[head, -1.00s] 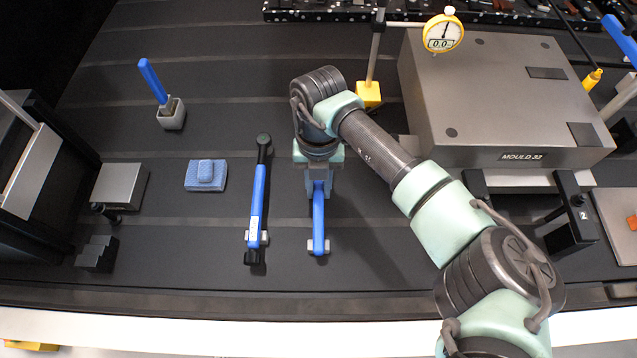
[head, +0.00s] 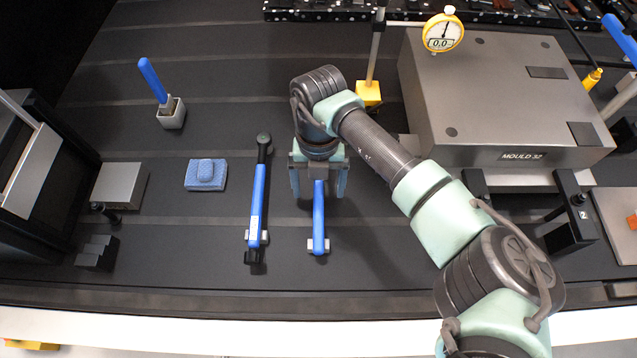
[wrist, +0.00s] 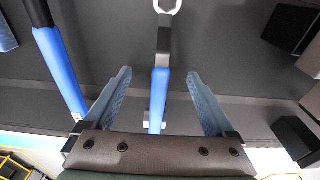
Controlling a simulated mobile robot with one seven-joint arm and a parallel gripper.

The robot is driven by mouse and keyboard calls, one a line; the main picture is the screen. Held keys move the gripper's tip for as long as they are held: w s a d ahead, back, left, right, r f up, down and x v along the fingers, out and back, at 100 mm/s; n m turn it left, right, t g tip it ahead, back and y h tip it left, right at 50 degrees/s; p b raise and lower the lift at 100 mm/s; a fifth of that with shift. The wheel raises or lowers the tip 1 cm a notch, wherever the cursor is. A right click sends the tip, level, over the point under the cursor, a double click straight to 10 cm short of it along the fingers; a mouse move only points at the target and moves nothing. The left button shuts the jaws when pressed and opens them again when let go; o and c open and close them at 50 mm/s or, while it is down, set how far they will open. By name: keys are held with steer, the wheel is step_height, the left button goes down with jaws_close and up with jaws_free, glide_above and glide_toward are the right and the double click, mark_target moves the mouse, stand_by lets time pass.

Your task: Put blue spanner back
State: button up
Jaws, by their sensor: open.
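The blue spanner (head: 319,218) lies on the dark bench mat, its lower end on a small light holder (head: 318,246). In the wrist view the blue spanner (wrist: 158,92) runs between my fingers, with its open-jawed metal head at the top. My gripper (head: 319,190) is open above it, one finger on each side. In the wrist view both fingers of my gripper (wrist: 158,95) stand clear of the handle. In the head view the spanner's upper end is hidden under my gripper.
A blue-handled torque wrench (head: 257,205) lies just left of the spanner on its own holder. A blue sponge block (head: 205,175) lies further left. The grey mould block (head: 500,100) stands at right, with a dial gauge (head: 443,32) beside it.

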steer(key=shift+r, duration=0.15)
steer(key=shift+w+r+p, duration=0.2)
steer(key=shift+r+p, duration=1.1)
steer(key=shift+r, duration=0.15)
steer(key=shift+w+r+p, duration=0.15)
steer(key=shift+r+p, duration=1.15)
steer(key=shift+r, duration=0.15)
